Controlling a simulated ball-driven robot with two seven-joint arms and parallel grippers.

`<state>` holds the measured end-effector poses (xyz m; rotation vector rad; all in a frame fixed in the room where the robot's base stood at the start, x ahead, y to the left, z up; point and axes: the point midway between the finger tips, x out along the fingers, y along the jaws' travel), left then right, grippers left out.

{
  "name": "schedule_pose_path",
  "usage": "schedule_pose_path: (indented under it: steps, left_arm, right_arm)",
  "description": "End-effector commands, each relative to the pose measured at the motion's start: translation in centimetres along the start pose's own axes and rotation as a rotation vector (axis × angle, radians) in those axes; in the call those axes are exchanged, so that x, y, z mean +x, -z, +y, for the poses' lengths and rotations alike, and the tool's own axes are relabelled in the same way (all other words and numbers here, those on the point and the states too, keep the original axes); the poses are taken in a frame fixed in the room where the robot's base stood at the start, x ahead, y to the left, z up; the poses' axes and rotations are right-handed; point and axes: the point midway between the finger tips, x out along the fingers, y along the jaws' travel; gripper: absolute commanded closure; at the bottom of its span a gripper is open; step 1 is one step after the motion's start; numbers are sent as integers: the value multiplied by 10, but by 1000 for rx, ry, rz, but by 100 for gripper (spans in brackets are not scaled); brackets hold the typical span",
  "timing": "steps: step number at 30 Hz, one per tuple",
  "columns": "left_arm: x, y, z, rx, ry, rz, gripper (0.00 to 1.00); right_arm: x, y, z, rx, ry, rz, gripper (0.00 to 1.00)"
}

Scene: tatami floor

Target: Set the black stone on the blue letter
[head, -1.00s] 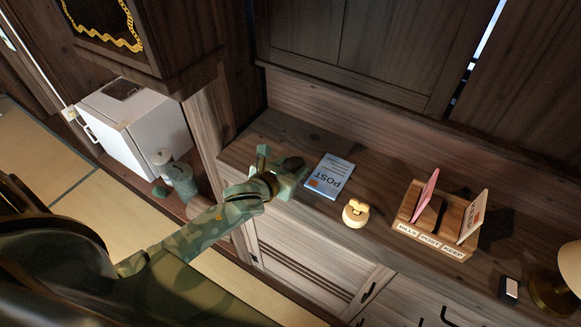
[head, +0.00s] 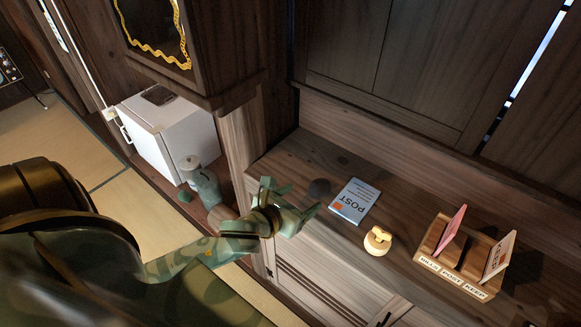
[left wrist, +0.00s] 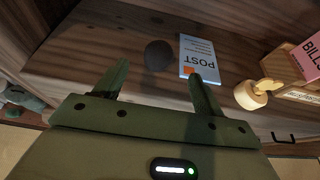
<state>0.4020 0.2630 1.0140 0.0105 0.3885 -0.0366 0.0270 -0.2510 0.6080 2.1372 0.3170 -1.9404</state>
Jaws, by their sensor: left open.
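The dark, rounded black stone (head: 319,188) lies on the wooden counter, just left of the blue letter and apart from it. It also shows in the left wrist view (left wrist: 158,55). The blue letter (head: 354,202), marked POST, lies flat with nothing on it; it also shows in the left wrist view (left wrist: 197,57). My left gripper (head: 299,200) is open and empty at the counter's front edge, short of the stone. In the left wrist view, its fingers (left wrist: 158,74) point toward the stone, which shows between and beyond the tips. My right gripper is not in view.
A cream round object (head: 377,241) stands right of the letter. A wooden letter rack (head: 452,272) labelled BILLS, POST, KEEP holds upright cards farther right. A wooden post (head: 245,140) rises at the counter's left end. Bare counter lies behind the stone.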

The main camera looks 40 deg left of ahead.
Motion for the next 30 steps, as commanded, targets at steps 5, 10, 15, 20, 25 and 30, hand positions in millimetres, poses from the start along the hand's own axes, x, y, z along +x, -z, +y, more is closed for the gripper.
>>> schedule_pose_path:
  steps: [5,10,15,20,25,30]
  left_arm:
    - [-30,0,0,1,0,1,30]
    - [-39,0,0,1,0,0,30]
    - [-39,0,0,-1,-1,1,30]
    - [-25,49,10,-209,-36,91,30]
    - [-16,214,30,-952,-262,337,30]
    - [-75,388,17,-1794,-751,450,30]
  right_arm:
    - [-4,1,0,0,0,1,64]
    - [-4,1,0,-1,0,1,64]
    - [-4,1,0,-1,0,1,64]
    - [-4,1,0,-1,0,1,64]
    - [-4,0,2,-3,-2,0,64]
    - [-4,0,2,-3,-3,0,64]
